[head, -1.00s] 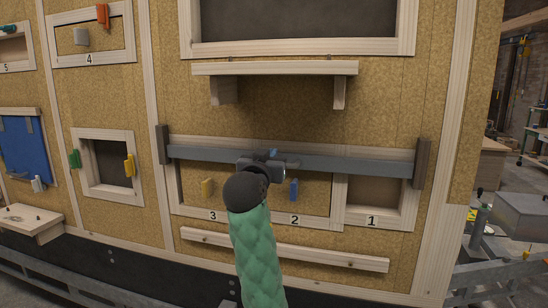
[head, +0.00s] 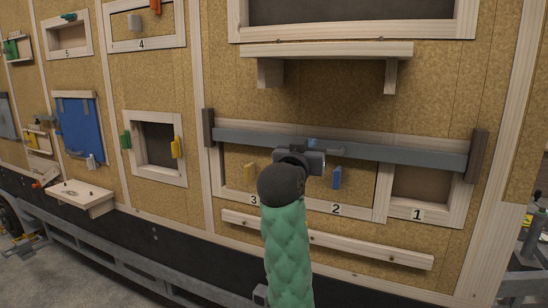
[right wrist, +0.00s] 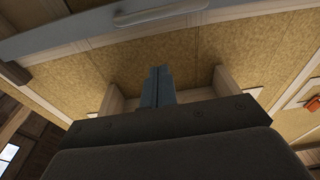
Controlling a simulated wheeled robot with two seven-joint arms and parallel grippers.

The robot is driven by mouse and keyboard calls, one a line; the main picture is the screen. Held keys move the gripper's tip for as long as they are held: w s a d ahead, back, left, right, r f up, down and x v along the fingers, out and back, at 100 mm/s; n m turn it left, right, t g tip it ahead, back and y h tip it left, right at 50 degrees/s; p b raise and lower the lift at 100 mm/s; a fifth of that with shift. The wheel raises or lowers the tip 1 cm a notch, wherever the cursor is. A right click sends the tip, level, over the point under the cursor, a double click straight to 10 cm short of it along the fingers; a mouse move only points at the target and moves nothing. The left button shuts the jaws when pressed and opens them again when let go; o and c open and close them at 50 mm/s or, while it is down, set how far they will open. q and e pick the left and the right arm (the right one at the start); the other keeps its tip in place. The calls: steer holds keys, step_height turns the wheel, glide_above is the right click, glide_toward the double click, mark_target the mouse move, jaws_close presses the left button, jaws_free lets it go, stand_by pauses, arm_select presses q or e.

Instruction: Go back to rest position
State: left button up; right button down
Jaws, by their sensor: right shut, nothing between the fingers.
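My right gripper (head: 326,154) is in the middle of the head view, at the end of my green-sleeved arm. It is shut and empty, in front of the long grey bar (head: 410,152) that crosses the numbered openings. I cannot tell from the head view whether it touches the bar. In the right wrist view, the closed fingers (right wrist: 158,86) stand together with nothing between them. My left gripper is in neither view.
A wooden shelf (head: 328,50) juts out above the bar. A wooden rail (head: 330,240) runs below the openings.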

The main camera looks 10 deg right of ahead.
steer(key=w+a+f+n+t+y, duration=0.1)
steer(key=w+a+f+n+y, duration=0.4)
steer(key=w+a+y, duration=0.25)
steer(key=w+a+f+n+g+y, duration=0.15)
steer(key=w+f, duration=0.25)
steer(key=f, duration=0.8)
steer(key=s+a+f+n+g+y, duration=0.1)
steer(key=s+f+g+y, duration=0.15)
steer(key=f, duration=1.55)
steer(key=s+f+n+g+y, duration=0.1)
steer(key=s+f+g, duration=0.15)
steer(key=f, duration=1.45)
steer(key=s+d+f+g, duration=0.2)
steer(key=s+f+g, duration=0.1)
steer(key=s+f, duration=0.95)
steer(key=s+d+f+g, duration=0.1)
steer(key=s+f+g, duration=0.2)
steer(key=s+f, duration=0.95)
steer(key=s+d+f+g, duration=0.2)
steer(key=s+f, duration=0.7)
steer(key=s, duration=0.4)
steer(key=s+d+f+g+h, duration=0.1)
steer(key=s+f, duration=0.8)
steer(key=s, duration=0.4)
steer(key=shift+s+d+f+g, duration=0.15)
steer(key=shift+d+f+g, duration=0.1)
steer(key=shift+d+g, duration=0.1)
